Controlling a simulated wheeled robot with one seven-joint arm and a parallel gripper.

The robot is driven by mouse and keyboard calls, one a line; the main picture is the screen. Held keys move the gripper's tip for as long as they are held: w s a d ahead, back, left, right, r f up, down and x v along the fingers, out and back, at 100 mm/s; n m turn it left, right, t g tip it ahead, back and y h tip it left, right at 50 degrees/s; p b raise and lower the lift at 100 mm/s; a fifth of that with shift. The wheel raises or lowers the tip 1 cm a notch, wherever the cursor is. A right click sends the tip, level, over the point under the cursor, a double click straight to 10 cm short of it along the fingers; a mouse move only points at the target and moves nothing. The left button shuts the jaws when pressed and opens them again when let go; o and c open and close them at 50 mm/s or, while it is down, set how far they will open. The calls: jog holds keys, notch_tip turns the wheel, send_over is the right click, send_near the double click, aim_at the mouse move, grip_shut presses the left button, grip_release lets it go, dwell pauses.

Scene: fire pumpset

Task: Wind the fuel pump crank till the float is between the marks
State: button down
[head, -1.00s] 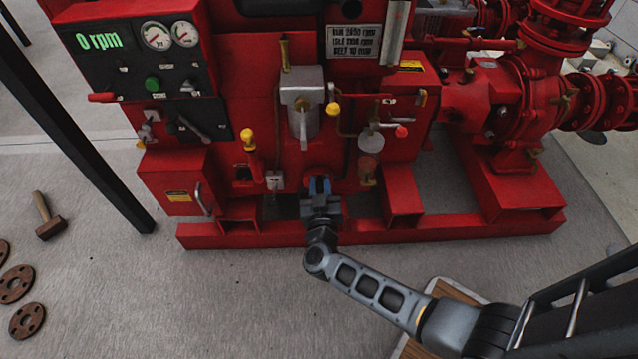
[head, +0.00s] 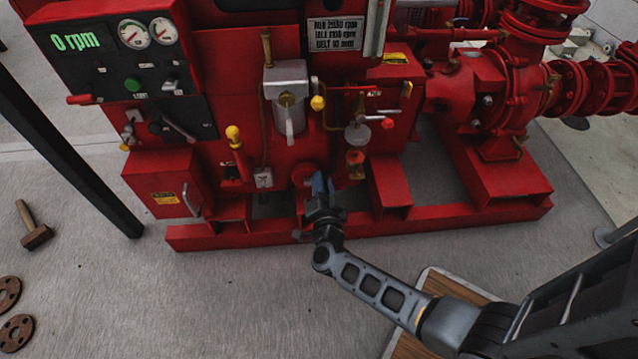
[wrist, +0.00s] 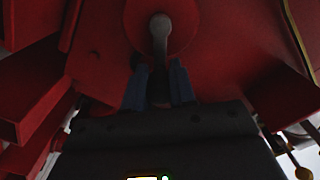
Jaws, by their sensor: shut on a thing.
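My gripper (head: 320,186) is low at the front of the red pumpset, just right of a round red pump body (head: 303,175). In the wrist view its blue fingers (wrist: 158,88) are shut on the dark end of the crank. The crank's grey arm (wrist: 160,38) runs up from between the fingers to the round red body. In the head view the gripper mostly hides the crank. A small glass bowl (head: 355,162) with orange in it hangs up and right of the gripper. The float and its marks are too small to make out.
A red base rail (head: 450,216) runs along the floor below. A yellow-knobbed lever (head: 234,140) stands left of the gripper, and a grey canister (head: 288,95) is above it. A red support (head: 389,185) is close on the right.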

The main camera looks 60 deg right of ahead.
jog(key=f+m+b, duration=0.1)
jog(key=m, duration=0.1)
jog(key=f+m+b, duration=0.1)
jog(key=m, duration=0.2)
jog(key=f+m+b, duration=0.1)
jog(key=m+b, duration=0.1)
jog(key=m, duration=0.1)
jog(key=shift+s+d+f, duration=0.2)
jog(key=shift+s+f, duration=0.1)
jog(key=shift+s, duration=0.1)
jog(key=m, duration=0.2)
jog(key=f+m, duration=0.2)
jog(key=m, duration=0.1)
jog(key=shift+w+a+m, duration=0.25)
jog(key=shift+w+m, duration=0.05)
jog(key=shift+w, duration=0.05)
jog(key=shift+w+a+f+m, duration=0.15)
jog(key=shift+w+f+m, duration=0.05)
jog(key=shift+m, duration=0.65)
jog(key=shift+w+a+f+m, duration=0.15)
jog(key=shift+f+m, duration=0.05)
jog(key=shift+m, duration=0.7)
jog(key=shift+w+a+f+m, duration=0.15)
jog(key=shift+w+f+m, duration=0.05)
jog(key=shift+m, duration=0.65)
jog(key=c, duration=0.9)
grip_release()
jog(key=shift+p+v, duration=0.95)
jog(key=shift+v, duration=2.9)
